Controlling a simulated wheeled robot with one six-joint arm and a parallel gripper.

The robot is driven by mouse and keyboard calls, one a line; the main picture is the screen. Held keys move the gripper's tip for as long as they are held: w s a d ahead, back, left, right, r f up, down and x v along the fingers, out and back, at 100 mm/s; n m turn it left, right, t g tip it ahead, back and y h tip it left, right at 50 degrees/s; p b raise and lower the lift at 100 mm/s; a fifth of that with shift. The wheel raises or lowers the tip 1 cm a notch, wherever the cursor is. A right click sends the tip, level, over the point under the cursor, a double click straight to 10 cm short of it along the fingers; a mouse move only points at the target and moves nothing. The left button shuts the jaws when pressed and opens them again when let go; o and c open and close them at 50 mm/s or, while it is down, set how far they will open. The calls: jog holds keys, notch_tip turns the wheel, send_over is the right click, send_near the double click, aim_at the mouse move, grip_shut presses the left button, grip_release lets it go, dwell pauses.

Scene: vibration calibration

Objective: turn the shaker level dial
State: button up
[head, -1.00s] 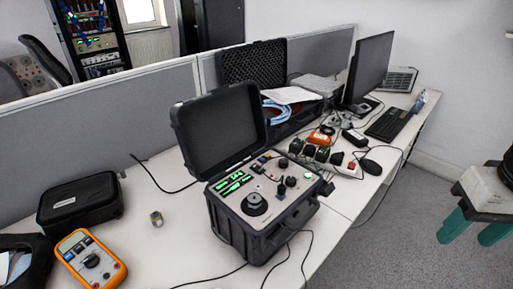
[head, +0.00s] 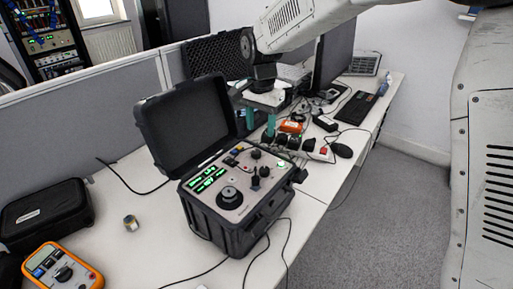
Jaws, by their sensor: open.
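The shaker unit is an open black case (head: 240,235) on the desk, its lid (head: 187,122) raised. Its pale panel (head: 240,170) carries green lit displays (head: 207,180), a large round black piece (head: 229,197) at the front and several small dark knobs (head: 264,171) on the right half. I cannot read the labels, so I cannot tell which knob is the level dial. My gripper (head: 260,131) is open and empty, its teal fingers pointing down. In the picture it shows just above the panel's back edge, apart from the knobs.
The raised lid stands left of my gripper. A power strip (head: 318,155), an orange device (head: 291,127), a mouse (head: 342,151) and cables lie behind and right of the case. A small metal cylinder (head: 131,223), a black pouch (head: 45,214) and an orange multimeter (head: 62,268) are at left.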

aim_at(256, 151)
jog(key=shift+w+a+f, duration=0.3)
jog(key=shift+a+f, duration=0.2)
jog(key=shift+a, duration=0.05)
jog(key=shift+a+f, duration=0.1)
jog(key=shift+f, duration=0.25)
notch_tip(256, 151, down, 7)
jog(key=shift+f, duration=0.1)
jog(key=c, duration=1)
